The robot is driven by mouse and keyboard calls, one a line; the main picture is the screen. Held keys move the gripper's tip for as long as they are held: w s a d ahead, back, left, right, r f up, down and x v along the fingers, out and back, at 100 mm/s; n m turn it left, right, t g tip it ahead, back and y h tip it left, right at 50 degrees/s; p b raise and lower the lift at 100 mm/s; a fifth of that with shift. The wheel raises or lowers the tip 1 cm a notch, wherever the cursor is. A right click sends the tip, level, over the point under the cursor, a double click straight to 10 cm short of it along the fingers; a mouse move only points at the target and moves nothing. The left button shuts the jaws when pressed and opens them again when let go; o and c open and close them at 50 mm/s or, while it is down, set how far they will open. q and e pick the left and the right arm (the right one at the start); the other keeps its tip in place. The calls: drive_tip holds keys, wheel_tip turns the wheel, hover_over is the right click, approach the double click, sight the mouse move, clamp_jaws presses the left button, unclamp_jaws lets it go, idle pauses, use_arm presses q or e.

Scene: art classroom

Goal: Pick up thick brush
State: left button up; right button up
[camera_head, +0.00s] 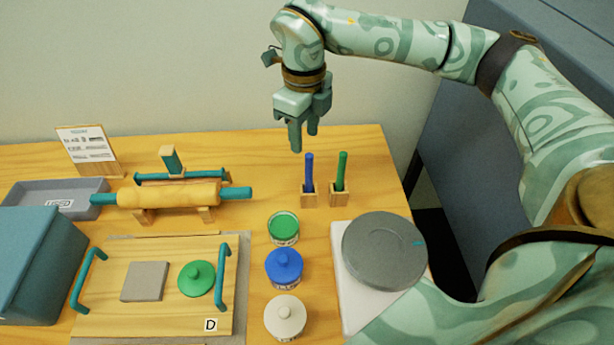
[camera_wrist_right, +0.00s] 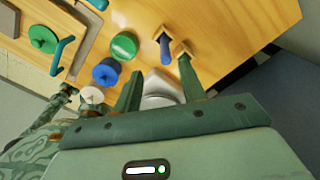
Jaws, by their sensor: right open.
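Two upright handles stand in small wooden holders near the table's right end: a blue one (camera_head: 309,173) and a green one (camera_head: 342,171). I cannot tell which is the thick brush; their lower ends are hidden in the holders. My right gripper (camera_head: 303,140) is open and empty, fingers down, above and behind the blue handle. In the right wrist view, the blue handle (camera_wrist_right: 165,49) appears just beyond the gap between the fingers (camera_wrist_right: 159,74). The green handle is not clearly seen there, near the right finger. My left gripper is not in view.
Green (camera_head: 284,227), blue (camera_head: 284,267) and white (camera_head: 285,316) jars stand in front of the holders. A grey round disc (camera_head: 384,250) sits on a white base at right. A rolling pin (camera_head: 170,194) lies on a stand at left.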

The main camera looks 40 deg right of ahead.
sight(309, 166)
wheel_tip(309, 166, down, 5)
drive_tip(key=shift+d+r+b, duration=0.1)
drive_tip(key=shift+r+b, duration=0.05)
drive_tip(key=shift+b, duration=0.35)
drive_tip(key=f, duration=0.1)
drive_tip(key=f+b, duration=0.1)
drive_tip(key=f, duration=0.1)
drive_tip(key=d+f+b, duration=0.1)
drive_tip(key=f, duration=0.1)
drive_tip(key=shift+f, duration=0.15)
drive_tip(key=shift+s+a, duration=0.1)
clamp_jaws()
